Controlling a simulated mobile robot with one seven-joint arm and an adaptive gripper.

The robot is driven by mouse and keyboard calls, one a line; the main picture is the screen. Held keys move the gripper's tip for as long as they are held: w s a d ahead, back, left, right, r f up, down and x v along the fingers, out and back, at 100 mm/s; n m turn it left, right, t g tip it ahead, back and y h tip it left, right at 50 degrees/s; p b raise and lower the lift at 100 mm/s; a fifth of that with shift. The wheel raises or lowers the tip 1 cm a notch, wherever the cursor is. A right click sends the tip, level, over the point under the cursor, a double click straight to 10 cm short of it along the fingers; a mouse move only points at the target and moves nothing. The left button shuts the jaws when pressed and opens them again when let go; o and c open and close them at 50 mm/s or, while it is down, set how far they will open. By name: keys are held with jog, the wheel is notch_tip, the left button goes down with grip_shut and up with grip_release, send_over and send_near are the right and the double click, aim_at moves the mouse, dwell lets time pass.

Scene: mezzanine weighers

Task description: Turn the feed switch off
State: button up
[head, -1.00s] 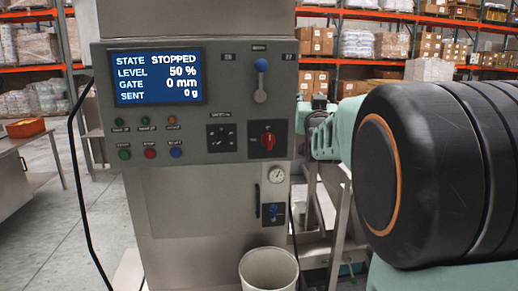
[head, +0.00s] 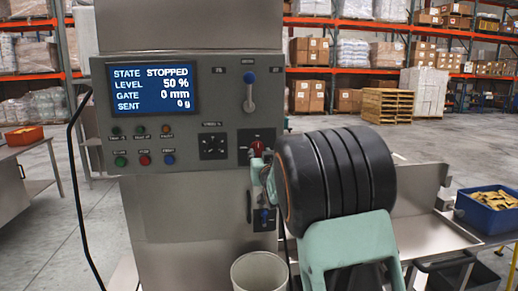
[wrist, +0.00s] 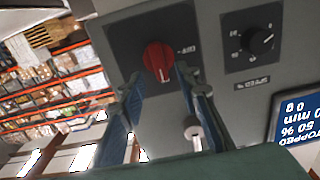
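A red rotary knob (head: 257,148) sits on a dark plate at the lower right of the grey control panel (head: 215,103); its lettering is too small to read. In the wrist view the red knob (wrist: 158,60) shows a white pointer mark. My gripper (wrist: 159,76) is open, its two blue-looking fingers on either side of the knob's near end; whether they touch it I cannot tell. In the head view my dark wrist and mint-green arm hide part of the gripper. The display (head: 154,89) reads STOPPED, level 50 %, gate 0 mm, sent 0 g.
A blue-topped lever (head: 249,90) stands above the red knob. A black dial (head: 213,146) is left of it, with coloured buttons (head: 144,159) further left. A pale bucket (head: 261,272) is below. A blue bin (head: 488,210) stands at right.

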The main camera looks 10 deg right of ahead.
aim_at(258, 149)
jog(key=shift+w+d+p, duration=0.1)
jog(key=shift+w+p, duration=0.35)
jog(key=shift+w, duration=1.75)
jog(key=shift+c, duration=0.2)
grip_shut()
